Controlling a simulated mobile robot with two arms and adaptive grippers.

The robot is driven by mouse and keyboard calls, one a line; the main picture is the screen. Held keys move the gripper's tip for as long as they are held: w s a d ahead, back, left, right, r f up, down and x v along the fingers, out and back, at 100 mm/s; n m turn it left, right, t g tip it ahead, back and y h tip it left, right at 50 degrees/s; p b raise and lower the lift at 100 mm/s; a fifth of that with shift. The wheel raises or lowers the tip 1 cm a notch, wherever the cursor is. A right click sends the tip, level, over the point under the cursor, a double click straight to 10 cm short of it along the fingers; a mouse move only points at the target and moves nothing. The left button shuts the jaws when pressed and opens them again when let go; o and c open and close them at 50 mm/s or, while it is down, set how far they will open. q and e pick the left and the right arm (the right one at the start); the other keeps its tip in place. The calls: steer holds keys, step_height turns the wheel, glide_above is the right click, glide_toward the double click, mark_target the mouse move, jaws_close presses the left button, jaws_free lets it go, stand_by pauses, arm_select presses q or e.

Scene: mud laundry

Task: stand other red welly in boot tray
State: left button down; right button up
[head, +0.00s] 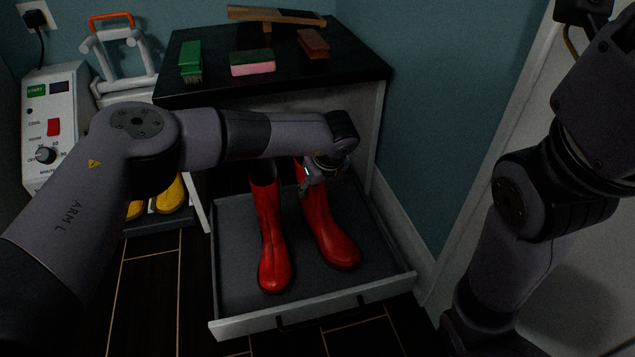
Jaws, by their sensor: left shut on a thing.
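Two red wellies stand upright, side by side, in the grey boot tray (235,290), a pulled-out tray with a handle on its front. The left-hand red welly (270,235) stands free of my gripper, its toe toward the tray's front. My left gripper (318,180) is shut on the upper shaft of the other red welly (325,232), at the right. That welly's sole appears to be on the tray floor; its top is partly hidden by my gripper and arm. My right arm shows at the right, but its gripper is not in view.
A black-topped cabinet (285,85) stands above and behind the tray, with a green brush (190,60), a sponge (252,63) and a brown brush (313,43) on it. Yellow boots (172,194) and a control box (55,105) are at left. A wall borders the right.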

arm_select(q)
steer(key=c, duration=1.1)
jaws_free()
steer(key=shift+s+f, duration=0.25)
steer(key=shift+f, duration=0.3)
steer(key=shift+o, duration=0.5)
steer(key=shift+f, duration=0.15)
steer(key=o, duration=0.4)
steer(key=shift+w+r, duration=0.2)
steer(key=o, duration=0.5)
steer(key=shift+c, duration=0.2)
steer(key=shift+r, duration=0.15)
step_height(320, 180, up, 8)
steer(key=p, duration=0.5)
steer(key=shift+p, duration=0.35)
